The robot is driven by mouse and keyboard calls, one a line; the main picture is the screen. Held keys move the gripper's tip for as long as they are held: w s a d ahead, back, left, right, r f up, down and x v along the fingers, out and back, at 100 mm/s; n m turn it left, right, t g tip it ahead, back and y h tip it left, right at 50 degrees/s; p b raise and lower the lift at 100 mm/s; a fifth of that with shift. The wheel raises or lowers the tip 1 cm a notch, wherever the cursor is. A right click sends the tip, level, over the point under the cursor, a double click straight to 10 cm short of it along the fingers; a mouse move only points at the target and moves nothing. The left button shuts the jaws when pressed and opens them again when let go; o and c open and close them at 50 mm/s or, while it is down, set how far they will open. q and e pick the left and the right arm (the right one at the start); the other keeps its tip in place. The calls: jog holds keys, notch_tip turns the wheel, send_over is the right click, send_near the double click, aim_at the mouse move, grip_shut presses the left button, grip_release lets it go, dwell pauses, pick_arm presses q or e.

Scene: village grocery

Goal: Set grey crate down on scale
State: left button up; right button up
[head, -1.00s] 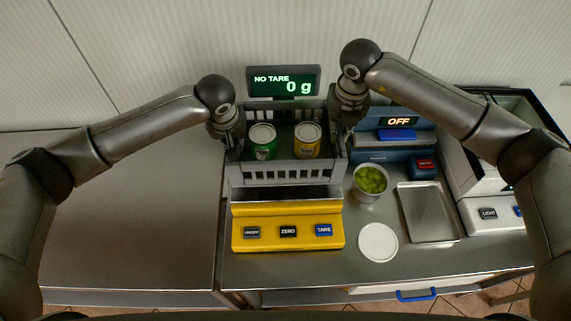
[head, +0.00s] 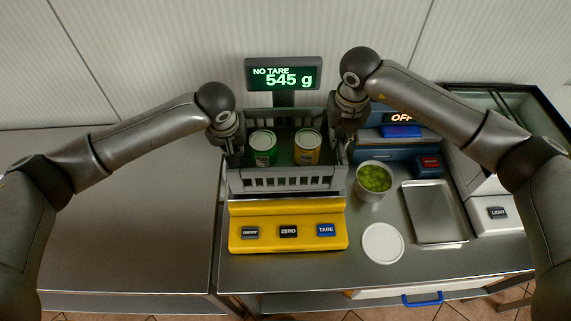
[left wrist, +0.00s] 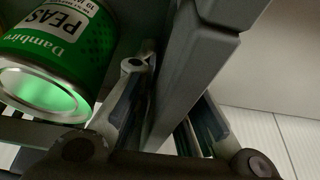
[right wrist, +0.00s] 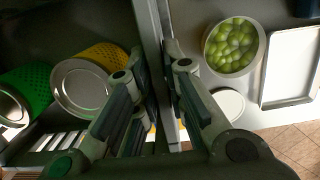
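The grey crate (head: 285,180) sits low over the yellow scale (head: 288,208), behind its button panel, and looks level. The scale's display (head: 283,74) reads NO TARE 545 g. In the crate stand a green can (head: 263,149) and a yellow can (head: 307,147); the green one's label reads PEAS in the left wrist view (left wrist: 60,55). My left gripper (head: 232,150) is shut on the crate's left wall, one finger on each side. My right gripper (head: 341,143) is shut on the right wall the same way. The crate hides the scale's plate and the contact under it.
A pot of green fruit (head: 373,181), a white disc (head: 383,243) and a metal tray (head: 434,212) lie right of the scale. A blue scale (head: 402,151) showing OFF stands behind them. The counter on the left (head: 120,220) is clear.

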pick_arm(q)
jog(key=o, duration=0.3)
pick_arm(e)
jog(key=o, duration=0.3)
pick_arm(q)
jog(key=shift+o, duration=0.2)
pick_arm(e)
jog(key=shift+o, duration=0.2)
pick_arm(q)
jog(key=v, duration=1.1)
jog(key=shift+r, duration=0.3)
jog(key=shift+s+r, duration=0.15)
jog(key=shift+r, duration=0.05)
pick_arm(e)
jog(key=shift+r, duration=0.15)
notch_tip(320, 180, up, 12)
jog(key=s, duration=0.1)
jog(key=shift+s, duration=0.4)
jog(key=shift+f, duration=0.2)
